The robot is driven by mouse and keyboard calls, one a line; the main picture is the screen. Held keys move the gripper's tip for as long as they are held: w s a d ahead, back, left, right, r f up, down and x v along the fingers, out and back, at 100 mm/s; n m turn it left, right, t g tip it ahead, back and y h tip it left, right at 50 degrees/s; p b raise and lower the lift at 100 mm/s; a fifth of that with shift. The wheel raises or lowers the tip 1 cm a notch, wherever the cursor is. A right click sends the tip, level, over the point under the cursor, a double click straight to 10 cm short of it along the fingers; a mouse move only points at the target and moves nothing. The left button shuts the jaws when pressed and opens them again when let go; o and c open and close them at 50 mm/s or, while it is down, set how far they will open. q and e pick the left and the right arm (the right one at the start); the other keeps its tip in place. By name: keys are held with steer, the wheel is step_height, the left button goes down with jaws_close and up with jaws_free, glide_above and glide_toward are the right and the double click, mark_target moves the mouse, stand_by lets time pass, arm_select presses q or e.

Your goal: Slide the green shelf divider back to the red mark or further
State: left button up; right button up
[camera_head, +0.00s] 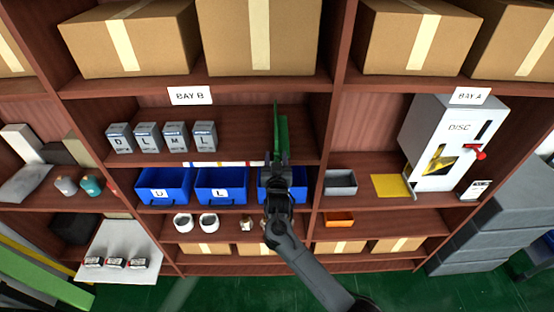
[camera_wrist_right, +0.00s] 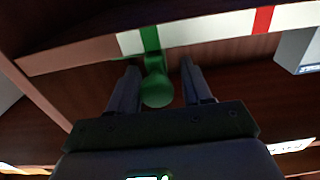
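The green shelf divider (camera_head: 281,135) stands upright on the Bay B middle shelf, right of the grey tins. Its round green knob (camera_wrist_right: 157,90) shows in the right wrist view. My right gripper (camera_head: 276,158) is at the shelf's front edge by the divider. In the wrist view its two fingers (camera_wrist_right: 160,72) are apart, one on each side of the knob; firm contact cannot be seen. The white marked strip (camera_head: 200,164) runs along the shelf edge. Its red mark (camera_wrist_right: 263,19) lies to the right of the divider's green mark (camera_wrist_right: 150,38) in the wrist view. My left gripper is out of view.
Several grey tins (camera_head: 147,137) stand at the left of the divider's shelf. Blue bins (camera_head: 222,187) sit on the shelf below, one partly behind my gripper. A white DISC machine (camera_head: 452,140) stands at right. The shelf between tins and divider is clear.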

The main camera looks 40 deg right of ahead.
steer(key=shift+o, duration=0.2)
steer(key=shift+s+f, duration=0.1)
steer(key=shift+s+a, duration=0.1)
steer(key=shift+a, duration=0.05)
steer(key=b+v, duration=0.1)
steer(key=v, duration=0.9)
steer(key=shift+s+a, duration=0.15)
